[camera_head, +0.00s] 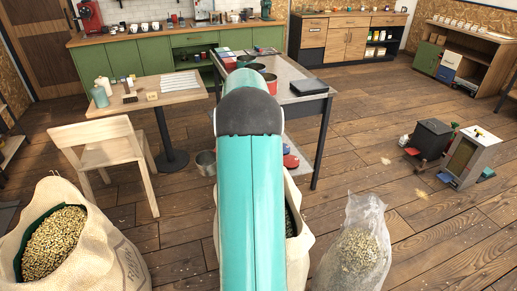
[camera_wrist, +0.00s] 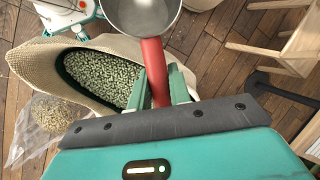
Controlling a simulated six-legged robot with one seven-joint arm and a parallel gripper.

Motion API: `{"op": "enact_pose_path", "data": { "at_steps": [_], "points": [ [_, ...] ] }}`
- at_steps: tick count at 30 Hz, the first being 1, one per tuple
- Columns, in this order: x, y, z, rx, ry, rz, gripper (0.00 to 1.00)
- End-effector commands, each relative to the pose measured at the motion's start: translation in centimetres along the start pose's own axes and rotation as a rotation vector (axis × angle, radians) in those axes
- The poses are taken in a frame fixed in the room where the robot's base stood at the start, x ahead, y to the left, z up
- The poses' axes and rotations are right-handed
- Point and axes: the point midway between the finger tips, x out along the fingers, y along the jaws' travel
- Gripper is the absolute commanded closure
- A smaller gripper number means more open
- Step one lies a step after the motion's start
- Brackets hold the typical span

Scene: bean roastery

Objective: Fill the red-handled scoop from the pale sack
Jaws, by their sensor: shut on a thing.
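My gripper (camera_wrist: 157,88) is shut on the red handle of the scoop (camera_wrist: 154,68) in the wrist view. The scoop's round metal bowl (camera_wrist: 143,14) is at the top edge, partly cut off; the grey inside that shows looks empty. The pale sack (camera_wrist: 38,66) lies left of the scoop in this view, open, with greenish beans (camera_wrist: 102,78) inside. The scoop appears beside the sack's mouth, not in the beans; its height cannot be told.
A clear bag of beans (camera_head: 355,245) stands to the right, and another burlap sack (camera_head: 100,250) of yellowish beans to the left. A wooden chair (camera_head: 105,160), a small table (camera_head: 170,97) and a grey-topped workbench (camera_head: 300,90) stand beyond. Floor at right is mostly open.

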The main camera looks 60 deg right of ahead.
Motion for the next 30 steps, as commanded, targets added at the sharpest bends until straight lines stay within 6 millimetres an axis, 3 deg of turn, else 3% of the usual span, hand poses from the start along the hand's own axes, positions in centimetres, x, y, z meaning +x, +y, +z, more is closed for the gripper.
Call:
{"op": "enact_pose_path", "data": {
  "at_steps": [9,18,24,30],
  "points": [
    [1.2,0.7,-8.2,-0.223,-0.018,0.069,1.00],
    [3.0,3.8,-15.4,-0.415,-0.028,0.123,1.00],
    [3.8,5.7,-17.8,-0.485,-0.029,0.141,1.00],
    [3.8,6.0,-18.1,-0.503,-0.007,0.141,1.00]
  ]
}}
